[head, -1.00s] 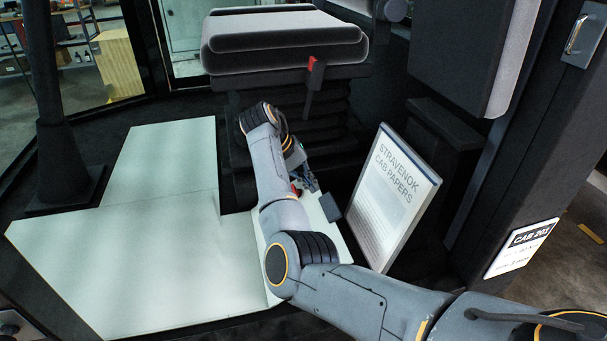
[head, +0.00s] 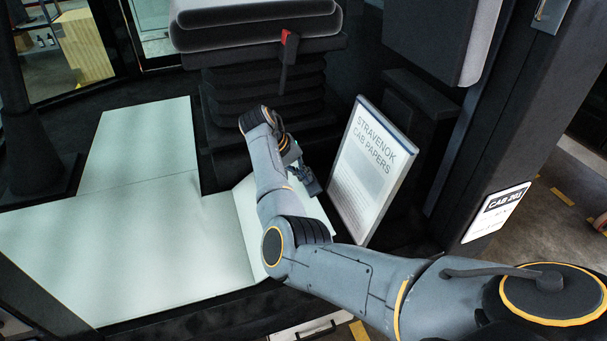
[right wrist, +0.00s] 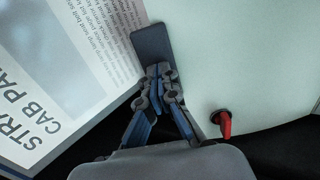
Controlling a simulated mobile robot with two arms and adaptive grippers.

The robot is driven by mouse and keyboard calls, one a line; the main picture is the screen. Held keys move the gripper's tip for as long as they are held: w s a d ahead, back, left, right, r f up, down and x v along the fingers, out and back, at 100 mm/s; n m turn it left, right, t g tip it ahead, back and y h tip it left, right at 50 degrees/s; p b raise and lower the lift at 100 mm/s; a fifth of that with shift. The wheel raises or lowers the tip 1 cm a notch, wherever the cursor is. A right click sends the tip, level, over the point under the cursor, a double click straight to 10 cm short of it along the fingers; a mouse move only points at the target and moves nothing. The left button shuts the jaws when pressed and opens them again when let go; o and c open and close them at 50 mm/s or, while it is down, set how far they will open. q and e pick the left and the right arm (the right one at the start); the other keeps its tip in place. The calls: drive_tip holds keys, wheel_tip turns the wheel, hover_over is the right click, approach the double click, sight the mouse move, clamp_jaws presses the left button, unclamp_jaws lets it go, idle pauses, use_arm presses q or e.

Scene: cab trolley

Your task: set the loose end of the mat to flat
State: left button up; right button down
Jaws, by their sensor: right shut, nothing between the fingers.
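The pale grey-green mat (head: 130,235) covers the cab floor. A crease runs down near its right side, and the end section (head: 247,222) beyond it looks paler, partly hidden by my right arm. I cannot tell how far that section is tilted. My right gripper (head: 306,176) is over this section. In the right wrist view the gripper (right wrist: 160,72) is shut and empty, with a dark flat block (right wrist: 151,48) at its fingertips, beside the mat (right wrist: 245,55). Whether they touch is unclear. A red knob (right wrist: 223,122) shows by the mat edge. My left gripper is out of view.
A "Stravenok Cab Papers" board (head: 366,172) leans close to the right of my gripper. The seat (head: 255,30) on its dark base stands behind, with a red-tipped lever (head: 287,58). A door pillar with a "Cab 203" label (head: 497,212) is at the right.

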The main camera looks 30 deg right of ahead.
drive_tip(key=shift+s+d+f+y+p, duration=0.15)
drive_tip(key=shift+d+f+y+p, duration=0.2)
drive_tip(key=shift+d+p, duration=0.15)
drive_tip(key=d+f, duration=0.1)
drive_tip(key=d+f+y+p, duration=0.1)
drive_tip(key=f, duration=0.1)
drive_tip(key=d+f+y, duration=0.1)
drive_tip(key=f, duration=0.1)
drive_tip(key=shift+s+f+t, duration=0.1)
drive_tip(key=shift+s+t, duration=0.2)
drive_tip(key=shift+s, duration=0.1)
drive_tip(key=f+y, duration=0.1)
drive_tip(key=f, duration=0.1)
drive_tip(key=d+f+y+b, duration=0.1)
drive_tip(key=f, duration=0.2)
drive_tip(key=shift+s+d+f+t, duration=0.1)
drive_tip(key=shift+d+t, duration=0.1)
drive_tip(key=shift+t, duration=0.1)
drive_tip(key=shift+d+f+b, duration=0.1)
drive_tip(key=shift+f+b, duration=0.2)
drive_tip(key=shift+f, duration=0.3)
drive_tip(key=shift+s+f, duration=0.1)
drive_tip(key=shift+s, duration=0.1)
